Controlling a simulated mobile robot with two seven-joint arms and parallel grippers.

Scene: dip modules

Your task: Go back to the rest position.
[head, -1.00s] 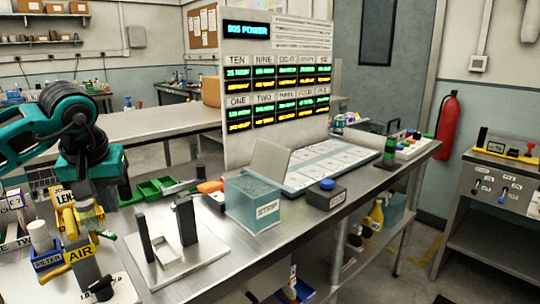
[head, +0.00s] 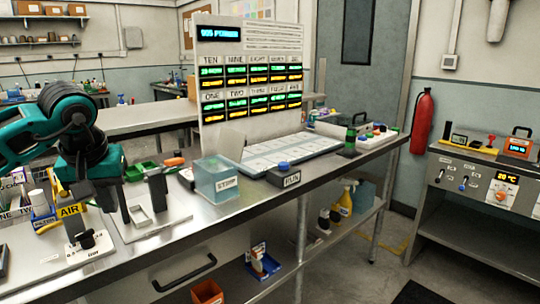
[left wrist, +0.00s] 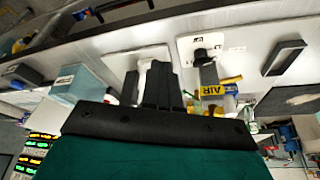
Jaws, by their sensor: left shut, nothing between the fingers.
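My left gripper (head: 105,196) hangs over the left part of the steel workbench (head: 232,208), pointing down. It is shut and empty; its dark fingers also show in the left wrist view (left wrist: 160,72). In the head view I cannot tell the exact gap to these. My right gripper is in neither view.
A clear blue bin (head: 218,182), a RUN button box (head: 284,176) and a tray of pale modules (head: 275,153) stand on the bench before the display board (head: 250,85). A second console (head: 490,175) is at right. Floor between is open.

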